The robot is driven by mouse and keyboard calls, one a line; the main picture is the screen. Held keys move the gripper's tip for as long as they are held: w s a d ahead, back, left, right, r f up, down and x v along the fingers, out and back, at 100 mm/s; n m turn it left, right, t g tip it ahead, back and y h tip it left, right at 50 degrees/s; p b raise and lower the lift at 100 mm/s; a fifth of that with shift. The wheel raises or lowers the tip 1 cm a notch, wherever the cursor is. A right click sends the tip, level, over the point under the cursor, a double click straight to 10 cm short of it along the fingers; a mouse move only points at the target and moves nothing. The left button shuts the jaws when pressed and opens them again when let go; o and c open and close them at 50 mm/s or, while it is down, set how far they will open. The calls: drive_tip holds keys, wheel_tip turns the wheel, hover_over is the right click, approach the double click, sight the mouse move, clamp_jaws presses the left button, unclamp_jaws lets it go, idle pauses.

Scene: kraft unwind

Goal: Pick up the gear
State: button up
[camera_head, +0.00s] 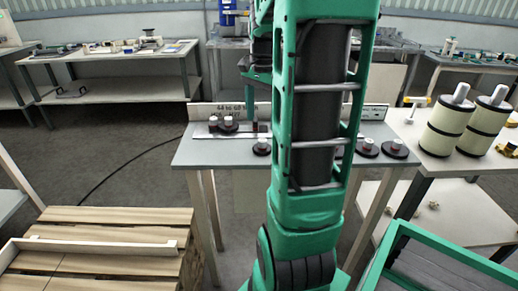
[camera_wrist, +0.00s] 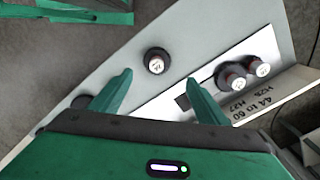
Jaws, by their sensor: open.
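Several dark round gear-like pieces with pale, labelled caps rest on the grey table (camera_head: 190,155). A pair stands at its left back, with one piece (camera_head: 228,126) in front of the sign. A single piece (camera_head: 262,148) sits nearer the middle, and two more (camera_head: 366,149) (camera_head: 395,150) sit at the right. In the wrist view a single piece (camera_wrist: 155,62) shows just beyond my gripper (camera_wrist: 158,78), whose green fingers are apart and empty. The pair (camera_wrist: 230,75) is to the right. I cannot tell which piece is the task's gear. My arm hides the table's middle.
A lettered sign board (camera_head: 225,109) runs along the table's back. Cream rolls (camera_head: 448,122) stand on the right table. A wooden pallet (camera_head: 100,215) lies front left, and a green-framed bin (camera_head: 400,240) is front right. A cable crosses the floor at left.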

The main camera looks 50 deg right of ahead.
sight(262, 140)
wheel_tip(262, 140, down, 4)
drive_tip(key=shift+r, duration=0.1)
drive_tip(key=shift+s+a+f, duration=0.15)
drive_tip(key=shift+f, duration=1.2)
drive_tip(key=shift+s+a+f, duration=0.1)
drive_tip(key=shift+s+f, duration=0.05)
drive_tip(key=shift+f, duration=1.2)
drive_tip(key=shift+c, duration=0.4)
drive_tip(key=c, duration=1.4)
